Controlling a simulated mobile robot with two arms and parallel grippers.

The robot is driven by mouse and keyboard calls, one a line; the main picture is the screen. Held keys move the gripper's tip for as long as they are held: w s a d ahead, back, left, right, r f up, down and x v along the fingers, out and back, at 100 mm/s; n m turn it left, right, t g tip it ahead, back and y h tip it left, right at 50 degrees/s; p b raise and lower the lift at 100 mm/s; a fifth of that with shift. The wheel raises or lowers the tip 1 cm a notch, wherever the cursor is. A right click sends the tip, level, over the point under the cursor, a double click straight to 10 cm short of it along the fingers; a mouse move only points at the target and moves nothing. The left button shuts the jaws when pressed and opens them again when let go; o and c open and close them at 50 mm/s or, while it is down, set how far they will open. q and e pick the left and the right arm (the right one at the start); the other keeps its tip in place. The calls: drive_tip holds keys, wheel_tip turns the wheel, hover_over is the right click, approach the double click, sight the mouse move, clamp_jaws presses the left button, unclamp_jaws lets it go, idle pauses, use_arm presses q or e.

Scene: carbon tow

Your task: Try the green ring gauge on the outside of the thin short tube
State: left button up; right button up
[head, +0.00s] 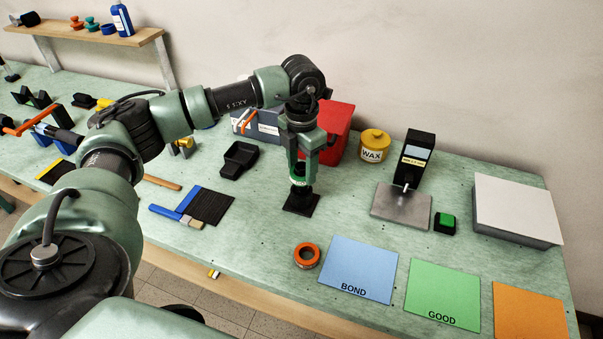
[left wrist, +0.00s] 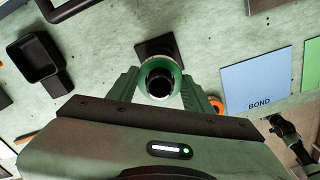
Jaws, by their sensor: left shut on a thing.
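My left gripper (head: 299,166) points down and is shut on the green ring gauge (head: 299,180). In the left wrist view, the gauge (left wrist: 147,76) sits between the two green fingers. A dark tube (left wrist: 159,85) shows through its opening, roughly centred. The tube stands upright on a black square base (head: 301,204), which also shows in the left wrist view (left wrist: 155,46). The gauge is directly over the tube or around its top; I cannot tell which. The fingers and gauge hide much of the tube. My right gripper is not in view.
An orange ring (head: 307,256) lies in front of the base. Blue BOND (head: 360,266), green GOOD (head: 443,292) and orange mats lie to the right. A black tray (head: 238,160), red bin (head: 337,125), yellow wax pot (head: 374,146) and measuring stand (head: 417,160) are farther back.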

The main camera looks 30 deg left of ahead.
use_arm(q)
drive_tip(key=shift+r+p, duration=2.1)
drive_tip(key=shift+r, duration=1.5)
